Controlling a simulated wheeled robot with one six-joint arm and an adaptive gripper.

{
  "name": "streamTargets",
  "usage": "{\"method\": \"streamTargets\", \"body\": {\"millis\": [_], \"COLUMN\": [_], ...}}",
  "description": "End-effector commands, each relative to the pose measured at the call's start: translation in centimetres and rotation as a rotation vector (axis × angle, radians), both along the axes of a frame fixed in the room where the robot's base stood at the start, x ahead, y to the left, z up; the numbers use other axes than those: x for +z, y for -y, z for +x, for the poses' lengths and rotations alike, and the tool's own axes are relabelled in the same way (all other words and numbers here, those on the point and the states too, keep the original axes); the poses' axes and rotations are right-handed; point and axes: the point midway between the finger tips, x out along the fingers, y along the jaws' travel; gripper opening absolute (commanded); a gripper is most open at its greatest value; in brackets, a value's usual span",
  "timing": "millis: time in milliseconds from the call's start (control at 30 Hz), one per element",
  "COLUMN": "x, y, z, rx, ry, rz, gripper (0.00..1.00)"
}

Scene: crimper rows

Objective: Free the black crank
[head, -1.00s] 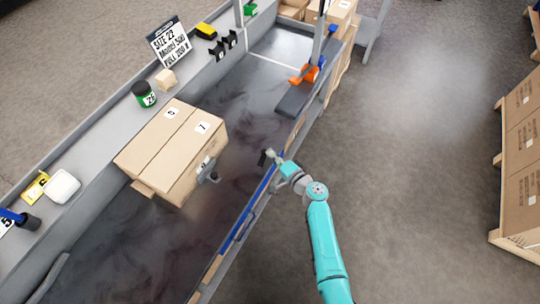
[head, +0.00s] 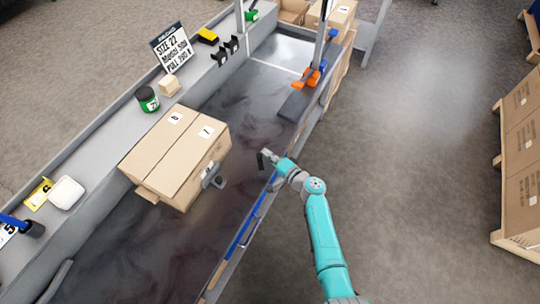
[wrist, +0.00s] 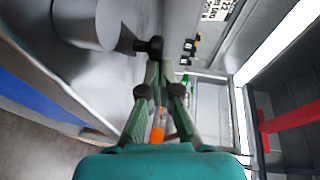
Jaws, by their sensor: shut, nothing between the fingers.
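A dark crank-like part (head: 213,180) with a grey body sits at the right side of the carton (head: 178,150). My gripper (head: 263,158) is to its right, over the conveyor near the blue side rail, with a clear gap between them. In the wrist view my gripper (wrist: 160,70) is shut and empty. There a big grey cylinder (wrist: 88,22) with a short dark arm and black knob (wrist: 152,46) shows just beyond the fingertips. This looks like the same crank, but I cannot tell whether the fingertips touch it.
The blue rail (head: 240,232) runs along the near edge. An orange tool (head: 313,76) stands farther up that side. The left ledge carries a sign (head: 172,47), a green-black jar (head: 147,99) and a white container (head: 66,192).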

Motion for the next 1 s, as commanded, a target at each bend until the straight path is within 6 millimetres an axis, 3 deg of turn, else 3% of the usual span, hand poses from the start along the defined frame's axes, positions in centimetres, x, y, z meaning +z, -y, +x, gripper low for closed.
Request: {"method": "streamTargets", "body": {"millis": [1000], "x": [0.1], "y": [-3.0], "z": [0.1], "rx": [0.532], "ry": [0.000], "rz": [0.000], "gripper": [0.00]}}
